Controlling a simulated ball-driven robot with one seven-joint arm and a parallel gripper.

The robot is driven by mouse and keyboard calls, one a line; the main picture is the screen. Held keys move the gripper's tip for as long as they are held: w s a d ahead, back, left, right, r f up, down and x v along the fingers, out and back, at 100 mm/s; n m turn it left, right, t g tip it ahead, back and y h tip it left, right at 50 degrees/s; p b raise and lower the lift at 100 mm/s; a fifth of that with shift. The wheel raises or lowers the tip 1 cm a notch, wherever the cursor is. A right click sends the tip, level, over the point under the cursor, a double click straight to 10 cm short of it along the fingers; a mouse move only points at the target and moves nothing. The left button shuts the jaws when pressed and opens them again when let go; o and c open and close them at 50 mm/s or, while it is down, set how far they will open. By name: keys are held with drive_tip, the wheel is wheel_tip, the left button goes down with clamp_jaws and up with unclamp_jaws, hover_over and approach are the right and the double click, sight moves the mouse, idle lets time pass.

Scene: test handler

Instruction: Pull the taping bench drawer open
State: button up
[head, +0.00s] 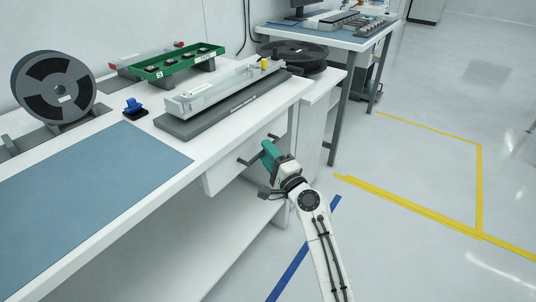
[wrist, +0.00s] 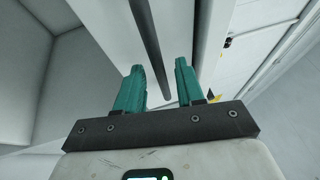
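The taping bench (head: 110,215) is the long white bench along the left in the head view. Its white drawer front (head: 222,177) sits under the bench top and looks shut. My teal-fingered gripper (head: 267,150) is at the handle. In the wrist view the two fingers of my gripper (wrist: 159,85) are apart, with the dark handle bar (wrist: 149,40) running between them. A gap shows on each side of the bar. I cannot tell whether the fingertips reach past it.
A blue mat (head: 90,175), a tape reel (head: 53,85), a green tray (head: 178,63) and a grey fixture (head: 225,100) are on the bench top. A lower shelf (head: 235,215) lies under the drawer. The floor (head: 400,240) to the right is clear, with yellow and blue lines.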

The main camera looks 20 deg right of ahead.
drive_tip(key=shift+w, duration=0.1)
drive_tip(key=shift+c, duration=0.4)
clamp_jaws()
